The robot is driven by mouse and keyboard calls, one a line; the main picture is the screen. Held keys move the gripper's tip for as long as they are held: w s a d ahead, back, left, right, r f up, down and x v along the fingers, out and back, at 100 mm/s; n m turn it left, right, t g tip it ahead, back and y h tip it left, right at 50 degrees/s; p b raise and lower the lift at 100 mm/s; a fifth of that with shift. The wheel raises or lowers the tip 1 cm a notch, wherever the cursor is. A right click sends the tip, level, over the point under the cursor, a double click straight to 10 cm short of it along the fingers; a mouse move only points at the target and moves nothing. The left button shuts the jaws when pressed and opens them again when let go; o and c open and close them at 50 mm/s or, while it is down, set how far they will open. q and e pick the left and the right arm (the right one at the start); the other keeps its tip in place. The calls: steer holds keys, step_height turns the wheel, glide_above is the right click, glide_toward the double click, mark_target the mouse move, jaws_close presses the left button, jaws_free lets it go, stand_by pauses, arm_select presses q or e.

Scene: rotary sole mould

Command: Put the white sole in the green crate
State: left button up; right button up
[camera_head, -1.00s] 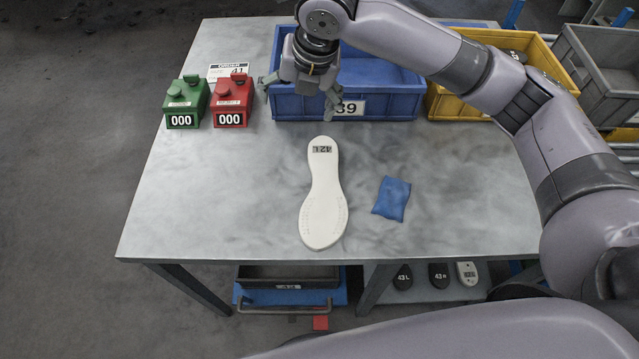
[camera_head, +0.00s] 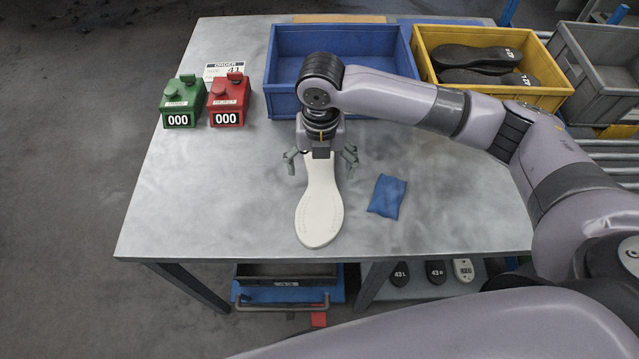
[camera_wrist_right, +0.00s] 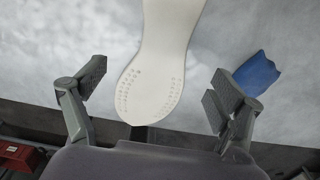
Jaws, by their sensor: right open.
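The white sole (camera_head: 320,212) lies flat on the metal table, its narrower end under my right gripper and its wider end toward the table's front edge. My right gripper (camera_head: 321,163) is open, with its fingers apart on either side of the sole's upper part. In the right wrist view the sole (camera_wrist_right: 160,55) runs between the open fingers, with a clear gap on both sides. The sole's printed label is hidden by my gripper. I see no green crate in these views. My left gripper is not in view.
A blue crate (camera_head: 400,58) stands behind the gripper, beside a yellow crate (camera_head: 550,91) with dark soles and a grey crate (camera_head: 604,98). A green counter box (camera_head: 180,104) and a red one (camera_head: 229,104) stand left. A blue cloth piece (camera_head: 387,196) lies right of the sole.

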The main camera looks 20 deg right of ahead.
mark_target(322, 185)
steer(key=f, duration=0.5)
steer(key=shift+d+f+p, duration=0.2)
steer(key=shift+f+p, duration=0.1)
steer(key=shift+p, duration=0.05)
steer(key=shift+c, duration=0.2)
steer(key=shift+r, duration=0.1)
steer(key=c, duration=1.6)
steer(key=shift+o, duration=0.2)
step_height(322, 185, up, 20)
steer(key=shift+b, duration=0.3)
